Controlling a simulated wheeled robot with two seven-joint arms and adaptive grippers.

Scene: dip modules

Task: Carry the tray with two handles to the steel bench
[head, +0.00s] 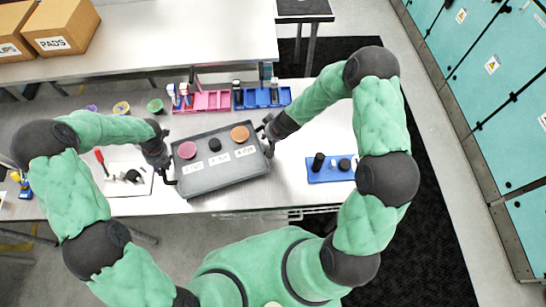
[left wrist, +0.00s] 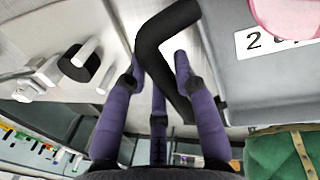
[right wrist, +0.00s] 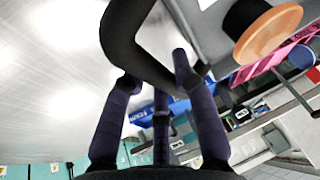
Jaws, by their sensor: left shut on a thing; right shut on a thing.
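The grey tray (head: 222,182) has a black handle at each end and holds a pink disc (head: 187,150), a black piece (head: 214,144) and an orange disc (head: 240,133), with white labels in front of them. The tray is slightly tilted in the head view, over the near bench. My left gripper (head: 166,170) is shut on the tray's left handle, and the left wrist view shows the black handle (left wrist: 160,42) between its fingers. My right gripper (head: 267,138) is shut on the right handle (right wrist: 128,40). I cannot tell whether the tray touches the bench. The steel bench (head: 180,40) is probably the one at the back.
A white board with tools (head: 120,186) lies left of the tray, and a blue block with black pieces (head: 330,175) lies right. Pink (head: 203,102) and blue (head: 262,97) racks stand behind it. Boxes (head: 60,27) sit on the back bench, whose middle is clear. Teal lockers (head: 490,70) line the right.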

